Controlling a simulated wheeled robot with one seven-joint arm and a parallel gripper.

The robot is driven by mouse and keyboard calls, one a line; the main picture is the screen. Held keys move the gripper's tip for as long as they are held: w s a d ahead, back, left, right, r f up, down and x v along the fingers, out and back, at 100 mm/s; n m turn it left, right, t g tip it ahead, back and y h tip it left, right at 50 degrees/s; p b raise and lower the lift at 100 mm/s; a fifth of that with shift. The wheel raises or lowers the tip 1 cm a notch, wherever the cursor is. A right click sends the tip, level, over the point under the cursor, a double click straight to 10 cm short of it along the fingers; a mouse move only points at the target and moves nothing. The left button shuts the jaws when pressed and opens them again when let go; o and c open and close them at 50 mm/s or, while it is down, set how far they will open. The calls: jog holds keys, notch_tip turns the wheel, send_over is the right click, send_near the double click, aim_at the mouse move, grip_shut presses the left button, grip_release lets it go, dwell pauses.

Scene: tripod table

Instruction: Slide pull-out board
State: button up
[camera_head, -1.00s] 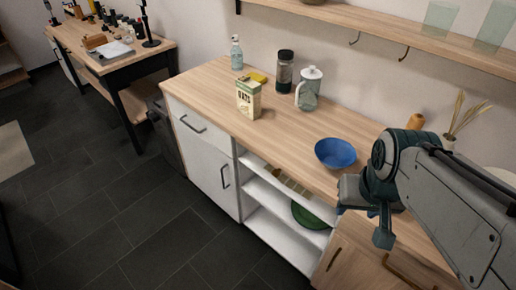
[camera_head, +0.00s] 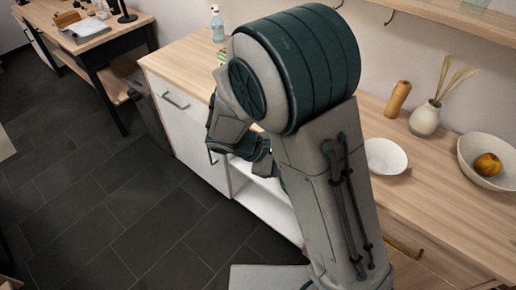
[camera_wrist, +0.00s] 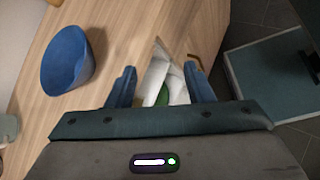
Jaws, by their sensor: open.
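My gripper (camera_wrist: 160,72) is open and empty in the wrist view. Its two blue fingers point at the edge of the wooden counter (camera_wrist: 110,35). Between and beyond the fingers, an open cabinet bay (camera_wrist: 158,78) shows white shelves and part of a green plate (camera_wrist: 163,95). A brass handle (camera_wrist: 195,62) shows on the wood just beyond the right finger; whether it belongs to the pull-out board I cannot tell. No finger visibly touches anything. In the head view my arm hides the fingers and most of the bay; a white shelf (camera_head: 265,210) shows below it.
A blue bowl (camera_wrist: 68,60) stands on the counter left of the fingers. A white bowl (camera_head: 385,157), a vase (camera_head: 425,118) and a fruit bowl (camera_head: 490,160) stand at the right. The dark floor (camera_head: 110,200) in front is clear.

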jog(key=w+a+f+n+t, duration=0.2)
jog(key=a+f+n+t, duration=0.45)
jog(key=a, duration=0.25)
jog(key=w+a+f+n+t, duration=0.1)
jog(key=a+f+n+t, duration=0.4)
jog(key=a+n+t, duration=0.25)
jog(key=p+x, duration=0.1)
jog(key=x, duration=1.2)
jog(key=shift+g+h, duration=0.3)
jog(key=shift+g, duration=0.1)
jog(key=shift+w+d+f, duration=0.1)
jog(key=shift+d, duration=0.05)
grip_shut()
